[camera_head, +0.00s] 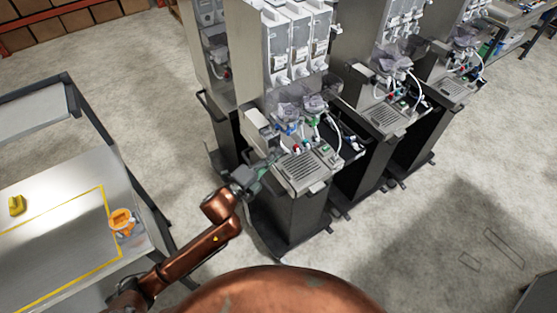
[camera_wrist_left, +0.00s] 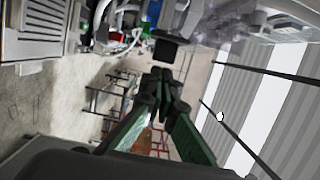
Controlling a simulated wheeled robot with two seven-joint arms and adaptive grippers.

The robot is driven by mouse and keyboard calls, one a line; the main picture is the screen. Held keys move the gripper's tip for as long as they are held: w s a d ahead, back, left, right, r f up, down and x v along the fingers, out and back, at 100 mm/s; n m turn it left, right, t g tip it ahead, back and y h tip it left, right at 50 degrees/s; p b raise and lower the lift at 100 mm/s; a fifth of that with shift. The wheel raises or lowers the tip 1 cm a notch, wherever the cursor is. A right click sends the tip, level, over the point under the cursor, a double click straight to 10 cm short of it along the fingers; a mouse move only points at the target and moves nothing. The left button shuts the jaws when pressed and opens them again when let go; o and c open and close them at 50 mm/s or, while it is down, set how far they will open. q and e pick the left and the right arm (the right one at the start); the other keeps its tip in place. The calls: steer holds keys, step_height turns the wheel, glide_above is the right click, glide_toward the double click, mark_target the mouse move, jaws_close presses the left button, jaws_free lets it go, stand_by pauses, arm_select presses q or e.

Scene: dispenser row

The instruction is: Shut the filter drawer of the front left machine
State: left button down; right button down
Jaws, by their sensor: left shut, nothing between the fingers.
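The front left machine (camera_head: 292,180) stands in the middle of the head view, with pale canisters on top and a grated drip tray at its front. A light grey box (camera_head: 258,122) juts from its left side; I cannot tell whether this is the filter drawer or how far it is out. My left gripper (camera_head: 266,166) is shut and empty, at the left of the drip tray. In the left wrist view the green fingers (camera_wrist_left: 165,88) meet just short of a small black block (camera_wrist_left: 166,52); contact is unclear. My right gripper is out of view.
More machines (camera_head: 385,110) stand close behind to the right. A table (camera_head: 60,245) at the left holds an orange item (camera_head: 122,222) and a yellow item (camera_head: 16,205). The floor (camera_head: 420,240) at right front is clear.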

arm_select(q)
steer(key=shift+w, duration=0.15)
steer(key=shift+a, duration=0.15)
steer(key=w+a, duration=0.4)
steer(key=w, duration=0.1)
steer(key=shift+r, duration=0.15)
steer(key=shift+w+a, duration=0.1)
steer(key=shift+w, duration=0.05)
